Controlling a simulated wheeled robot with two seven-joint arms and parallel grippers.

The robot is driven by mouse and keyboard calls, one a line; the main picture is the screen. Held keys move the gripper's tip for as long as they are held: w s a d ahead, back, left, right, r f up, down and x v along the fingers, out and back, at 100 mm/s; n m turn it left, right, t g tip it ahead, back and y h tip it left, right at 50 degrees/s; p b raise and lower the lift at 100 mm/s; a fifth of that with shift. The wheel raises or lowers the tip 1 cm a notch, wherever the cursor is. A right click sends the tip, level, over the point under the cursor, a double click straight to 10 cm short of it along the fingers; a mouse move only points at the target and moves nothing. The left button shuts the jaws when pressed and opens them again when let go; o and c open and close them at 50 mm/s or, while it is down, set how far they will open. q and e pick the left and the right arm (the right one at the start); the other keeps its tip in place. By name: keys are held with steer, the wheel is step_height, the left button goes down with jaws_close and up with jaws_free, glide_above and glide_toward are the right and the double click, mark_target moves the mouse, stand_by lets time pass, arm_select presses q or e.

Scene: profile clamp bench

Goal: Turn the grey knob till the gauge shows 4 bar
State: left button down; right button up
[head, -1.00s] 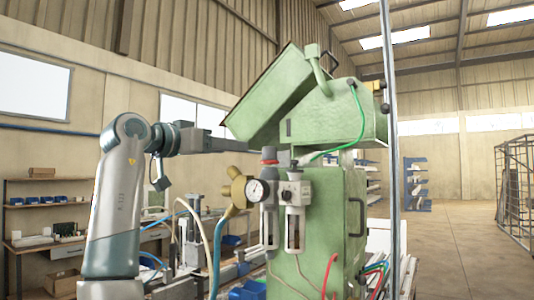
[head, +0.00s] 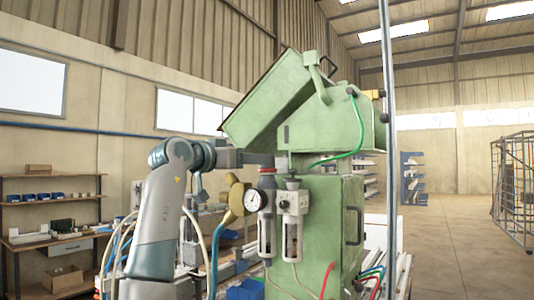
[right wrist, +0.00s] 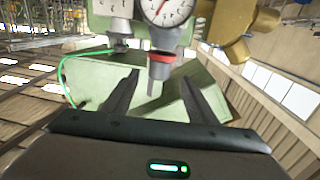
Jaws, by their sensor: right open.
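The grey knob (right wrist: 158,74) with a red ring sits on top of a regulator; in the head view only the red ring (head: 267,170) shows clearly, below my gripper. The round white gauge (head: 252,200) is at its left and is cut off at the top of the wrist view (right wrist: 166,8); I cannot read its value. My right gripper (head: 264,160) reaches in from the left at knob height. In the wrist view its open fingers (right wrist: 160,78) stand on either side of the knob, with gaps visible. My left gripper is not in view.
A second regulator (head: 293,203) with its own small knob stands close at the right. A brass-coloured fitting (head: 236,196) is left of the gauge. The green machine housing (head: 325,220) stands behind, with its tilted cover above. A green hose (head: 343,157) loops at the right.

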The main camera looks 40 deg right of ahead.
steer(key=d+p, duration=0.1)
steer(key=d, duration=0.1)
steer(key=w+d+p, duration=0.1)
steer(key=d, duration=0.2)
steer(key=d+p, duration=0.1)
steer(key=d, duration=0.1)
steer(key=shift+w+d, duration=0.15)
steer(key=shift+c, duration=0.7)
steer(key=c, duration=0.9)
